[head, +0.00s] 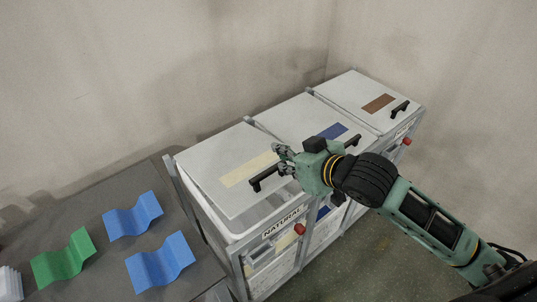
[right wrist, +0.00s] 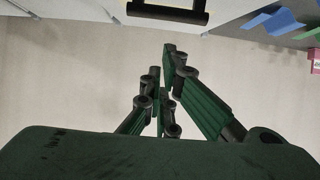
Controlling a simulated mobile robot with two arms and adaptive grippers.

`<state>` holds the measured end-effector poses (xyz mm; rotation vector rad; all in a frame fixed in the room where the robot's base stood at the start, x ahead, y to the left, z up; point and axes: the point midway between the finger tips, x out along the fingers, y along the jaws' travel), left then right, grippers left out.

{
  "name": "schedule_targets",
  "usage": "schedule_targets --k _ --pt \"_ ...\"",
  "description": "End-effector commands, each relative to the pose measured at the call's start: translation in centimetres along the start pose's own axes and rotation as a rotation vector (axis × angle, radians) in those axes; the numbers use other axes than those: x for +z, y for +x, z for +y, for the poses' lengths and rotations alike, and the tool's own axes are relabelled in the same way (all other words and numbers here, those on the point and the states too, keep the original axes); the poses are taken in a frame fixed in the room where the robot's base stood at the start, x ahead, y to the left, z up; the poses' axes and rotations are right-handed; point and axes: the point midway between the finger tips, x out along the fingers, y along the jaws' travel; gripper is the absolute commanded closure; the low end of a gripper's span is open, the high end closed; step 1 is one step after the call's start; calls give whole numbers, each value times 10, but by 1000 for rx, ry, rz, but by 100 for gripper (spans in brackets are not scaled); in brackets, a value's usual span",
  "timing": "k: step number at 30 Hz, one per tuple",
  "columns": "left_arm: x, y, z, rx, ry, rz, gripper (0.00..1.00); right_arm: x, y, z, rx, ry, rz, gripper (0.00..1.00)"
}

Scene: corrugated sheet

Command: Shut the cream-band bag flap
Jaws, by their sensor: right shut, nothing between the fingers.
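The cream-band bag flap (head: 220,193) is a pale lid with a cream strip and a black handle (head: 268,179), on the nearest white bag, labelled NATURAL. Its front edge looks a little above the bag's rim (head: 238,238), with a pale strip showing between them. My right gripper (head: 283,154) is shut and empty, over the flap's right side close to the handle. In the right wrist view its green fingers (right wrist: 166,70) are together, and a black handle (right wrist: 167,14) shows beyond them at the top. My left gripper is out of view.
The blue-band flap (head: 300,118) and brown-band flap (head: 350,92) lie in line behind, in the same grey frame. A dark table (head: 85,208) at left carries blue (head: 160,262) and green (head: 63,258) corrugated sheets. Walls stand close behind; floor is clear at right.

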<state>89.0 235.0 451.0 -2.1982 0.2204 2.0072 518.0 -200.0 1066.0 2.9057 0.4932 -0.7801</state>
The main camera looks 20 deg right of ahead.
Motion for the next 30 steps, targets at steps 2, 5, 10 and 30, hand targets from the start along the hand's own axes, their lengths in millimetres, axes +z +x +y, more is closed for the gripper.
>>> schedule_targets --k 2,5,10,30 --pt "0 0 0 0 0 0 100 -15 -1 4 -8 -4 27 100" --pt "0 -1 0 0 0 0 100 -22 1 6 -13 2 40 100" --pt "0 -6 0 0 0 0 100 -24 20 5 -14 5 42 100" --pt "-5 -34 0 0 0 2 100 6 89 4 -13 1 37 100"
